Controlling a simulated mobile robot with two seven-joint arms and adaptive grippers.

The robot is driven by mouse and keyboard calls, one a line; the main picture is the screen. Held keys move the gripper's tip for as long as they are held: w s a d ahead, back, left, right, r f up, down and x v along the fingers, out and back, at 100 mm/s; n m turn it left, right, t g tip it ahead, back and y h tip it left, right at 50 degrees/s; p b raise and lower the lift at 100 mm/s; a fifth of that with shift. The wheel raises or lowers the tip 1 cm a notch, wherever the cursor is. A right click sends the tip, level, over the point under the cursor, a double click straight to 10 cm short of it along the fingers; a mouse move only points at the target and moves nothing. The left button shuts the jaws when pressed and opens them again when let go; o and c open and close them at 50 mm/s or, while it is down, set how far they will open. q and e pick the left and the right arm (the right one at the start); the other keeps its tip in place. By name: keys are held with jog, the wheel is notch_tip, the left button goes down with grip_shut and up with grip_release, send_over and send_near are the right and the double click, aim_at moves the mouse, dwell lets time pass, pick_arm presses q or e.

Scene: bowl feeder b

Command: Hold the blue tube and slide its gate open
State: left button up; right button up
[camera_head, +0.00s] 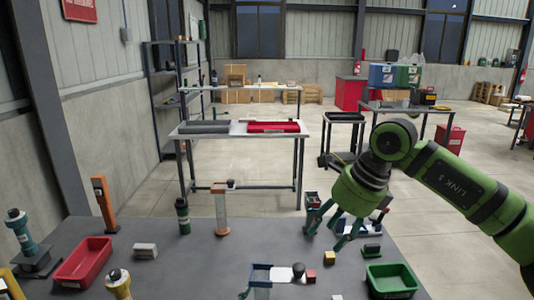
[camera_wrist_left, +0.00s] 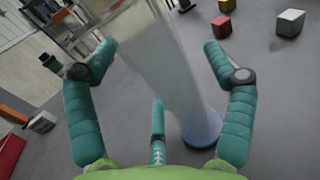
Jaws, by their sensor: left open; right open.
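The blue tube (camera_head: 262,287) stands at the front of the grey table, clear-walled with a blue top. A plate with a dark round knob (camera_head: 298,270) sticks out to the right at its top, apparently the gate. In the left wrist view the pale see-through tube (camera_wrist_left: 165,65) with its blue base (camera_wrist_left: 202,128) runs between the spread teal fingers of my open left gripper (camera_wrist_left: 160,58). I cannot tell whether any finger touches it. My right gripper (camera_head: 334,224) is open, fingers pointing down, behind and right of the knob.
A second clear tube with an orange base (camera_head: 221,210) stands at the table's back edge. A red tray (camera_head: 84,262) lies left, a green tray (camera_head: 391,281) right. Small blocks, including a red one (camera_head: 329,257), lie near the right gripper.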

pick_arm(q)
jog(key=b+v, duration=0.1)
jog(key=v, duration=1.9)
jog(key=shift+a+b, duration=0.2)
jog(key=shift+b, duration=0.1)
